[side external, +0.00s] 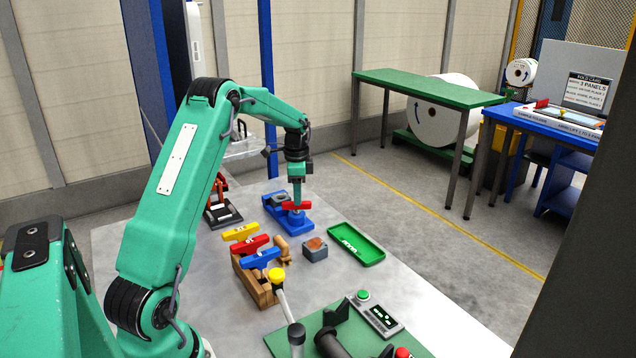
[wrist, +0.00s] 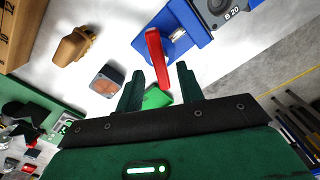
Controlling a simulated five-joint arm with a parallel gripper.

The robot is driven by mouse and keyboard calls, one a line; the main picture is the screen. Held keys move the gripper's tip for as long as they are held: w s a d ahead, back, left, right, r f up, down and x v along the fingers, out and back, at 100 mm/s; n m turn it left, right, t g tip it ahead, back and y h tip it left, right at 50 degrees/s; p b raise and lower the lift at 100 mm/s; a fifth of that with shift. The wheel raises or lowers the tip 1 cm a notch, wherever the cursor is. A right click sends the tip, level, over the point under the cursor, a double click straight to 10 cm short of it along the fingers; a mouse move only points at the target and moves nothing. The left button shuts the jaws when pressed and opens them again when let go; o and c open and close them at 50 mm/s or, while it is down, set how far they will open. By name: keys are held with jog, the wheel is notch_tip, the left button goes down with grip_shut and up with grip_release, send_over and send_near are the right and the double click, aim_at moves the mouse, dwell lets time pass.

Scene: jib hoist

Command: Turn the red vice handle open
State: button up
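The red vice handle (side external: 291,205) is a bar on the blue vice (side external: 289,216). In the wrist view the red handle (wrist: 156,58) runs from the blue vice body (wrist: 184,30) down toward my fingers. My gripper (side external: 297,192) points straight down over the vice in the side view. In the wrist view my gripper (wrist: 160,80) has its two dark green fingers apart. The near end of the handle shows in the gap between them, with space on both sides. I cannot tell how deep the fingers reach around it.
A green tray (side external: 357,244) lies to the right, with a grey block (side external: 314,249) beside it. Yellow, red and blue handles (side external: 261,259) sit on a wooden rack (side external: 251,281).

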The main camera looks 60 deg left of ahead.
aim_at(297, 207)
jog(key=shift+f, duration=1.25)
grip_shut()
